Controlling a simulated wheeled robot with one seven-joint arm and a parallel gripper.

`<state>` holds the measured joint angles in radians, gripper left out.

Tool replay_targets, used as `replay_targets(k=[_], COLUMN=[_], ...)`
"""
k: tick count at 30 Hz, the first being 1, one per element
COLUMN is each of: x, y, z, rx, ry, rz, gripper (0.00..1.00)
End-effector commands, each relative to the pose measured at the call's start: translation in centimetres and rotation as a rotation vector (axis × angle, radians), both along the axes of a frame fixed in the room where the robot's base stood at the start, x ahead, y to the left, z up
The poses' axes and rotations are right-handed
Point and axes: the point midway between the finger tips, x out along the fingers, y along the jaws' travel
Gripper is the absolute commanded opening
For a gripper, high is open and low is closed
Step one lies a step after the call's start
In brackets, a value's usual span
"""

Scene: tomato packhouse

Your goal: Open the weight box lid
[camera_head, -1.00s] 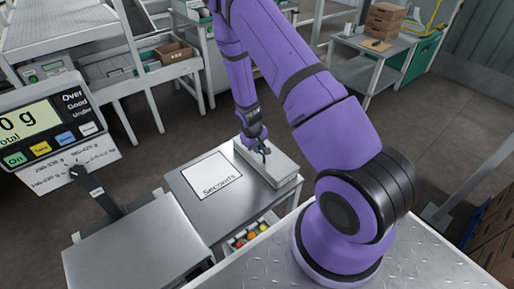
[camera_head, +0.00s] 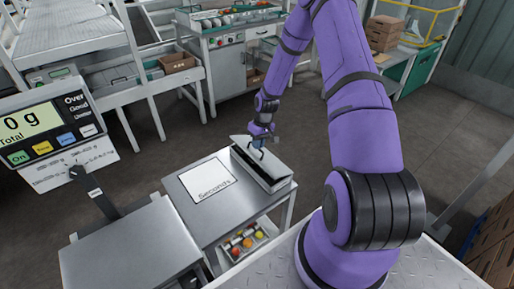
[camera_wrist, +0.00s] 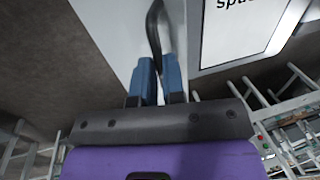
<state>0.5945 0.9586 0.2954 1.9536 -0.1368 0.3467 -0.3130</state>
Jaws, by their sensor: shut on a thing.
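The weight box (camera_head: 284,185) is a low grey-white box at the right end of the small steel table. Its pale lid (camera_head: 277,161) is tilted up, with a dark gap along the near-left side. My gripper (camera_head: 258,146) is over the lid, at its handle. In the wrist view, the blue fingers of my gripper (camera_wrist: 158,72) are closed around the lower part of a dark curved handle (camera_wrist: 155,30). The pale lid (camera_wrist: 108,28) fills the area beside it. The inside of the box is mostly hidden.
A white "Seconds" sheet (camera_head: 207,180) lies left of the box on the steel table (camera_head: 212,222). An open drawer (camera_head: 247,245) below holds several tomatoes. A scale with a display (camera_head: 45,125) and platform (camera_head: 130,250) stands at left. Open floor lies behind the table.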

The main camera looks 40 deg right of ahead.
Motion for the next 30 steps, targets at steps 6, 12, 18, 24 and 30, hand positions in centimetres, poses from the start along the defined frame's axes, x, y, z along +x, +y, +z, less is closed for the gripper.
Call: replay_targets(k=[6, 12, 18, 24, 30], x=[0.1, 0.1, 0.2, 0.3, 0.4], y=[-1.3, -2.5, -4.0, -6.0, -8.2], z=[0.7, 1.2, 1.6, 1.9, 1.8], rx=[0.111, 0.224, 0.358, 0.535, 0.725], ry=[0.002, 0.006, 0.01, 0.015, 0.022], rz=[-0.005, -0.006, -0.006, -0.006, -0.004], gripper=[0.0, 0.0, 0.0, 0.0, 0.0])
